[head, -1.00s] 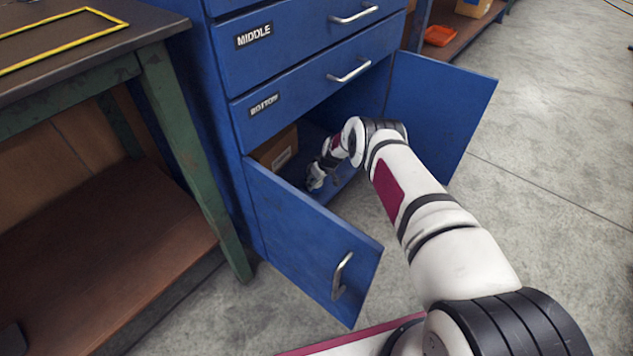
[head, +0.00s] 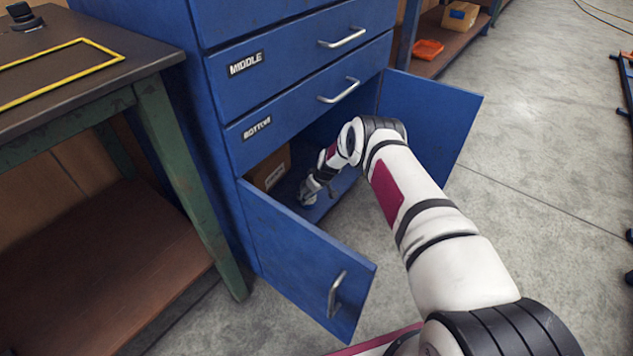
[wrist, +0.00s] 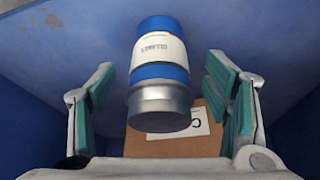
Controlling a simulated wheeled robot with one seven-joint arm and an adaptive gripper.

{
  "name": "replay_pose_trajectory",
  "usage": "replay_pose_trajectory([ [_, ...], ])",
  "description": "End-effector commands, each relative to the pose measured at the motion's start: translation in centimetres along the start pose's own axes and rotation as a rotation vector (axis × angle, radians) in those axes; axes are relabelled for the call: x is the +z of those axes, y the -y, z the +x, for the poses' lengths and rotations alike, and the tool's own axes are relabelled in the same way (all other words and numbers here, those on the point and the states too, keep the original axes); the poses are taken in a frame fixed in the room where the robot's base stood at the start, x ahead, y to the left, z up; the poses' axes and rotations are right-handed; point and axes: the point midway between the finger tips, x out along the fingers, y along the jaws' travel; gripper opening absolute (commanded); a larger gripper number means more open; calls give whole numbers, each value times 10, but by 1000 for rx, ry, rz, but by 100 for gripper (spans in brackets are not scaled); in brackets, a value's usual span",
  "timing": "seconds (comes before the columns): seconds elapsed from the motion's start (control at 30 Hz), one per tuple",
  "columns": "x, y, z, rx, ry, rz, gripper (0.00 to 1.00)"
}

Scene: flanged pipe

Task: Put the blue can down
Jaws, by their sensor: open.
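The blue can (wrist: 160,70), with a white lettered label and a silver end, shows in the wrist view between my gripper's fingers. My gripper (wrist: 165,105) is open, one finger on each side, with visible gaps between the green pads and the can. In the head view my gripper (head: 308,194) is low inside the open blue cabinet (head: 225,130), over its floor. I cannot make out the can in the head view. Whether the can touches the cabinet floor is hard to tell.
A cardboard box (head: 271,168) stands inside the cabinet, left of my gripper; it also shows below the can in the wrist view (wrist: 170,147). The open left door (head: 300,260) and right door (head: 430,120) flank my arm. A green-legged workbench (head: 165,140) stands left.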

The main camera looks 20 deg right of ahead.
Motion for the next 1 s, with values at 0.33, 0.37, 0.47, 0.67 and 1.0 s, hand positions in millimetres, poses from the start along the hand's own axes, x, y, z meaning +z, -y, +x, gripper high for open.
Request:
replay_pose_trajectory([
  [0.33, -2, -1, -71, 0, -1, 1, 70],
  [0.37, -2, 0, -74, 0, 0, 1, 70],
  [0.47, 0, 0, -83, 0, 0, 1, 70],
  [0.67, 0, 0, -88, 0, 0, 0, 70],
  [1.0, 0, 0, -88, 0, 0, 0, 70],
])
